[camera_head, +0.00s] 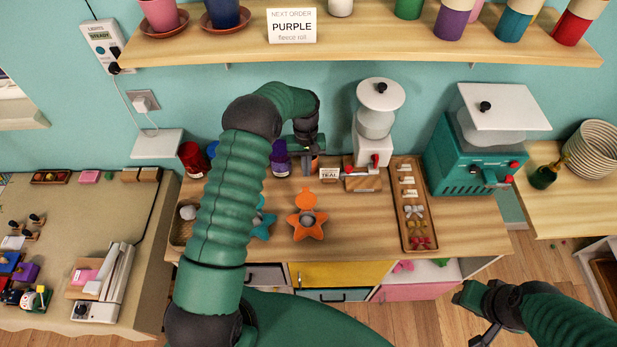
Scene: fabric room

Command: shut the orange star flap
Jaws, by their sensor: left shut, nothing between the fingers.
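The orange star (300,230) lies on the wooden worktop. Its round orange flap (306,198) stands open at its back edge, and a grey round middle shows in the star. My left gripper (306,167) points down behind the flap, apart from it, with its fingers shut and empty. My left arm crosses the worktop and partly hides a teal star (263,222). My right gripper (473,315) is at the lower right, off the worktop, with its fingers apart and nothing seen between them.
A small "TEAL" card (329,174) and a white grinder-like machine (374,130) stand right of my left gripper. A purple cup (280,160) is close on its left. A wooden tray of bows (406,195) lies at right. The worktop between star and tray is clear.

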